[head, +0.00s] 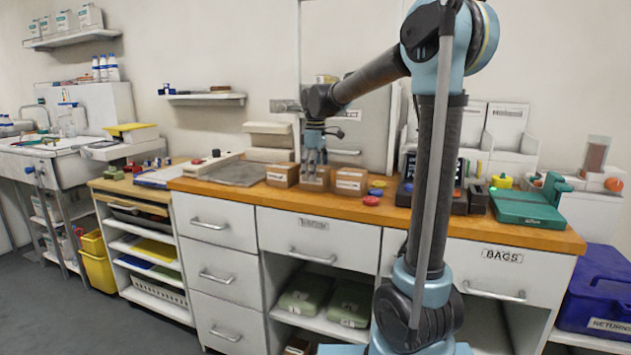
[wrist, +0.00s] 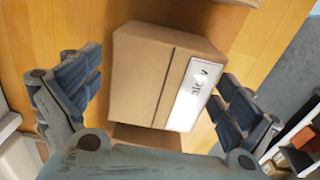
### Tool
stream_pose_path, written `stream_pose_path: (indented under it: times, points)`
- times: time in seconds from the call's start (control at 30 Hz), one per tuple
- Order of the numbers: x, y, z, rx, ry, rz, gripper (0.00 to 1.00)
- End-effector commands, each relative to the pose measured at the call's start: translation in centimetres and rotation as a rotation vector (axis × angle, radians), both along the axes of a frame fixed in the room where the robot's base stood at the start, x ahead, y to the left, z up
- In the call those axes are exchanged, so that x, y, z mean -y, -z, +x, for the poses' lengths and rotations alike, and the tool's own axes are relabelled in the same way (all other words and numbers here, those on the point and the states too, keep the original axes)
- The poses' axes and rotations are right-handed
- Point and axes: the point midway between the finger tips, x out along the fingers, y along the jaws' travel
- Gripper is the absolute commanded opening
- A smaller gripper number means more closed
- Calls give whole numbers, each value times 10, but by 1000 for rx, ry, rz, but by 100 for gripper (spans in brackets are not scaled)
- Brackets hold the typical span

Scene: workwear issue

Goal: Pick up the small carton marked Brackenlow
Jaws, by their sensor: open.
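Three small brown cartons with white labels stand in a row on the wooden counter in the head view: a left one (head: 281,176), a middle one (head: 315,181) and a right one (head: 350,182). Their print is too small to read there. My gripper (head: 315,158) points down at the middle carton. In the wrist view my gripper (wrist: 155,92) is open, with one finger on each side of a carton (wrist: 145,70). Gaps show beside it.
More brown cardboard (wrist: 150,135) shows below the carton in the wrist view. Red and blue round pieces (head: 372,197) lie right of the cartons. A grey mat (head: 235,174) lies to the left.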

Motion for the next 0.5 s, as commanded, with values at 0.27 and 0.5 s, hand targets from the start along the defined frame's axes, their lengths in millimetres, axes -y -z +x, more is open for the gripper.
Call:
stream_pose_path:
  times: [0.27, 0.5]
  points:
    - [0, 12, 0, 0, 0, 0, 98]
    - [0, 12, 0, 0, 0, 0, 71]
